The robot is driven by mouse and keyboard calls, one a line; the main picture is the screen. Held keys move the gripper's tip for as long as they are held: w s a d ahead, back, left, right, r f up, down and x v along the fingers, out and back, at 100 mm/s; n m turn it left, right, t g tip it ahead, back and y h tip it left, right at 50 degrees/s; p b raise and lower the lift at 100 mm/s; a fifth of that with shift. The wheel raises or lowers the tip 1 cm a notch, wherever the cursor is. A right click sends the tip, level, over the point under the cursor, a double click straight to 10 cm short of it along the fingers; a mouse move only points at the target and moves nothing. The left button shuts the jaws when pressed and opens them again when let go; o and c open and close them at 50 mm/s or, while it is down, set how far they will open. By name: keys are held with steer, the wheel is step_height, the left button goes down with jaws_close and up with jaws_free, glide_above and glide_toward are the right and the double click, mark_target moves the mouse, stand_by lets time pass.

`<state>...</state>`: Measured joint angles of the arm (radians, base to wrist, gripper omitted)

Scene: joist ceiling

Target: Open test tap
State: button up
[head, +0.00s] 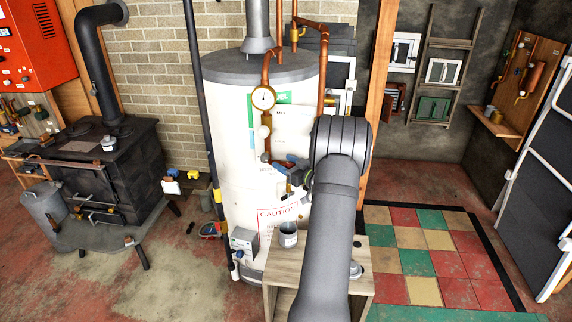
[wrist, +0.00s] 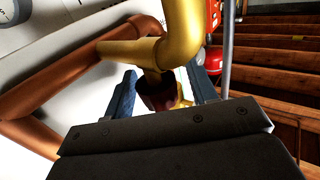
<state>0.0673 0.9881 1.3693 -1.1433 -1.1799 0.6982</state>
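The tap shows in the wrist view as a yellow brass elbow (wrist: 168,45) with a dark reddish-brown part (wrist: 158,92) below its end. My gripper (wrist: 163,88) is open, with one blue finger on each side of this dark part. Gaps show between the part and the fingers; I cannot tell if anything touches. In the head view my gripper (head: 282,168) is in front of the white tank (head: 235,150), below the round gauge (head: 263,98). My arm's dark wrist hides part of that area, and the tap's handle position is not clear.
Copper pipes (head: 323,75) run down the tank's front close to my gripper; one copper pipe (wrist: 65,80) also shows in the wrist view. Below is a small wooden table (head: 283,270) with a grey can (head: 288,236). A wooden post (head: 381,60) stands right of the tank.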

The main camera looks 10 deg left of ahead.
steer(key=shift+d, duration=0.1)
steer(key=v, duration=1.7)
steer(key=x, duration=1.7)
